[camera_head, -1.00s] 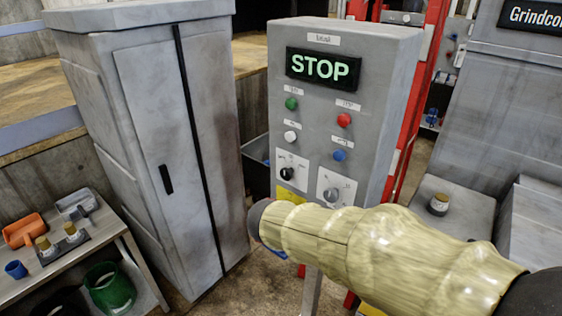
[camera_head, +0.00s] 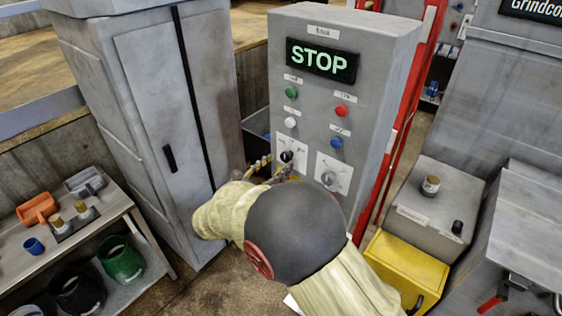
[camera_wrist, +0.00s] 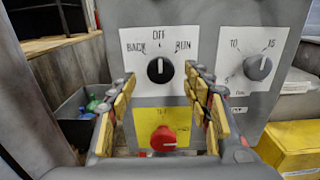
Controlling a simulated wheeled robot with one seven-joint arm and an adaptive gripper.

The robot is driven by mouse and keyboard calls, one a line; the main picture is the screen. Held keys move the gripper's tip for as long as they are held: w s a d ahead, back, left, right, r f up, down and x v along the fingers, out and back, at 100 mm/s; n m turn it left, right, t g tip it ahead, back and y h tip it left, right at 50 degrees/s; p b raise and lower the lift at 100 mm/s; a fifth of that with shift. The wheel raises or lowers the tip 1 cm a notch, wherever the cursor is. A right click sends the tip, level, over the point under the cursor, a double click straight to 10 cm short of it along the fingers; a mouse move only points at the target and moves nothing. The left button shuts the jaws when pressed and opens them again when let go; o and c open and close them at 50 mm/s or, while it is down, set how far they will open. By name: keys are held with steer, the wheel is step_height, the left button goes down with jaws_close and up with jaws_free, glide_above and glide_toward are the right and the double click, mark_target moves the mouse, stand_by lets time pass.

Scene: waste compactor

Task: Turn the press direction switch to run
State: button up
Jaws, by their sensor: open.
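The press direction switch is a black round knob (camera_wrist: 160,70) on a white plate marked BACK, OFF and RUN. Its white pointer line points up at OFF. In the head view the knob (camera_head: 286,157) is at the lower left of the grey control panel (camera_head: 378,100). My gripper (camera_wrist: 160,78) is open, with one yellow-padded finger on each side of the knob in the wrist view. Clear gaps show between the fingers and the knob, and I cannot tell how far the tips are from the panel. In the head view my gripper (camera_head: 271,168) is partly hidden by my arm.
A numbered dial (camera_wrist: 258,67) sits right of the switch, and a red knob (camera_wrist: 163,139) on a yellow plate is below it. The display (camera_head: 321,62) reads STOP. A grey cabinet (camera_head: 150,110) stands left and a yellow box (camera_head: 405,268) lower right.

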steer(key=shift+x, duration=1.2)
steer(key=shift+c, duration=1.1)
steer(key=c, duration=1)
steer(key=shift+o, duration=0.2)
